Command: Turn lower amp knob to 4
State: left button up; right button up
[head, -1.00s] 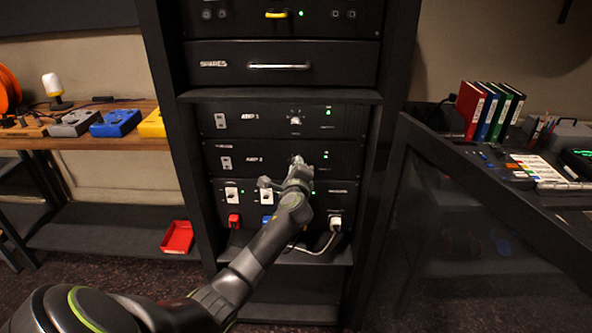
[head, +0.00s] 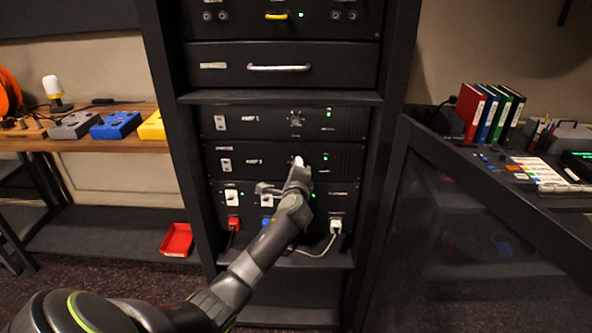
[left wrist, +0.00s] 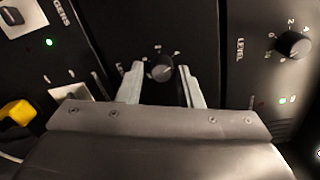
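The lower amp (head: 245,162), labelled AMP 2, sits in the rack below AMP 1. Its round dark level knob (left wrist: 161,70) shows in the left wrist view between my fingertips, with small scale marks around it. I cannot read its setting. My left gripper (left wrist: 160,75) is open, one finger on each side of the knob, with a narrow gap visible on both sides. In the head view my left gripper (head: 299,168) is at the AMP 2 front and covers most of the knob. My right gripper is not in view.
The AMP 1 knob (head: 295,119) is just above; it also shows in the left wrist view (left wrist: 293,43). Below is a panel with white switches (head: 232,197) and red, blue and white plugs (head: 335,225). A dark open rack door (head: 470,200) stands at the right.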

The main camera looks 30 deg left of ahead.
pick_arm(q)
jog(key=shift+o, duration=1)
jog(key=shift+d, duration=0.1)
jog(key=f+v, duration=0.1)
jog(key=v, duration=1.6)
jog(key=shift+s+r+p, duration=0.15)
jog(key=shift+r+p, duration=0.2)
jog(key=shift+r, duration=0.15)
jog(key=shift+f, duration=0.1)
